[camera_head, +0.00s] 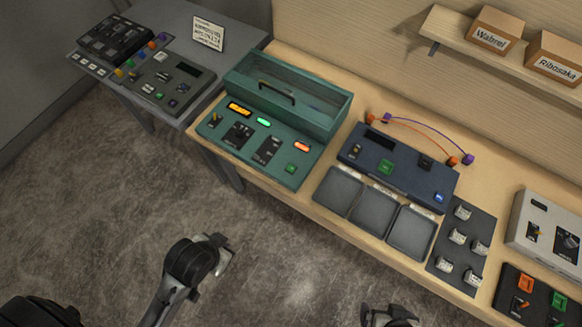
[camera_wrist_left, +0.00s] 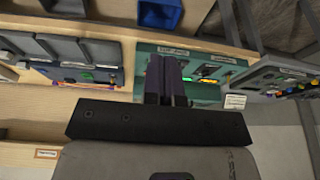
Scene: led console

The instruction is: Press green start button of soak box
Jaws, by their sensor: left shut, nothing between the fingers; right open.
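The teal soak box (camera_head: 215,140) stands on the wooden bench. My left gripper (camera_head: 222,252) is shut and empty, in front of the bench and apart from the box. In the left wrist view, its fingers (camera_wrist_left: 165,80) cover part of the teal box (camera_wrist_left: 205,92). My right gripper (camera_head: 390,314) is open at the bottom edge, partly cut off.
A dark blue console (camera_head: 410,185) with another green button stands right of the soak box, with grey trays (camera_head: 375,212) in front. A grey table (camera_head: 185,25) with control panels and a sign (camera_head: 208,33) is at left. Boxes (camera_head: 495,30) sit on a shelf. The floor in front is clear.

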